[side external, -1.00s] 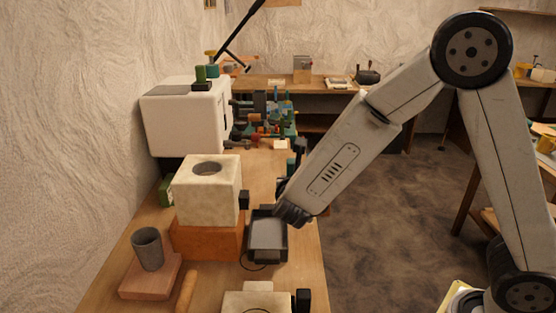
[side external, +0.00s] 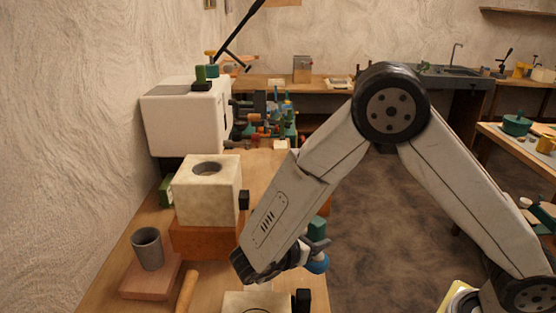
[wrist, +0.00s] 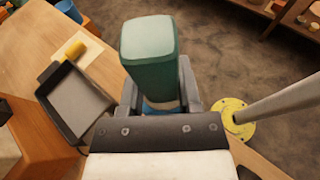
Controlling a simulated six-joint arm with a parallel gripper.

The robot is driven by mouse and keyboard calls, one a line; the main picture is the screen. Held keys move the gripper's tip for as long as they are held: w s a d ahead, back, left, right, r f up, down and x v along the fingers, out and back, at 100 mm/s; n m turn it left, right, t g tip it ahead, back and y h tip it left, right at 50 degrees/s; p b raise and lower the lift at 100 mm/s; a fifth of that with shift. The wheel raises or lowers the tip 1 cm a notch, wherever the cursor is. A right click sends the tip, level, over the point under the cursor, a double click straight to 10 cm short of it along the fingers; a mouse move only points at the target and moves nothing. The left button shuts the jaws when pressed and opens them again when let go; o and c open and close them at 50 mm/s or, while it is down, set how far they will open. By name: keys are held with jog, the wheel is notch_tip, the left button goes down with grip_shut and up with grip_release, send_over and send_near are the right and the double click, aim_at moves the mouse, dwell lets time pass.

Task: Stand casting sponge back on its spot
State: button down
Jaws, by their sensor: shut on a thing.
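The casting sponge, as I take it, is a green block with a paler top and a blue part below, seen in the wrist view (wrist: 150,55). My gripper (wrist: 160,98) is shut on it, with one finger on each side. In the side view the green part (side external: 317,228) and the rounded blue part (side external: 318,264) show at my gripper (side external: 308,254). The sponge stands clear of the visible table. I cannot tell which place is its spot.
A dark shallow tray (wrist: 52,82) lies left in the wrist view, with a yellow cylinder (wrist: 75,50) beside it. In the side view a pale mould block (side external: 222,210) sits on an orange block (side external: 205,242). A grey cup (side external: 147,250) stands on a reddish slab (side external: 140,280).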

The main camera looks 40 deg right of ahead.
aim_at(315, 258)
jog(key=shift+s+a+f, duration=0.15)
jog(key=shift+s+a, duration=0.05)
jog(key=shift+s, duration=0.1)
jog(key=shift+f, duration=0.15)
jog(key=shift+f, duration=1.85)
jog(key=shift+f, duration=0.65)
dwell(1.7)
jog(key=c, duration=0.6)
grip_release()
jog(key=o, duration=0.5)
jog(key=shift+o, duration=0.2)
jog(key=shift+a, duration=0.1)
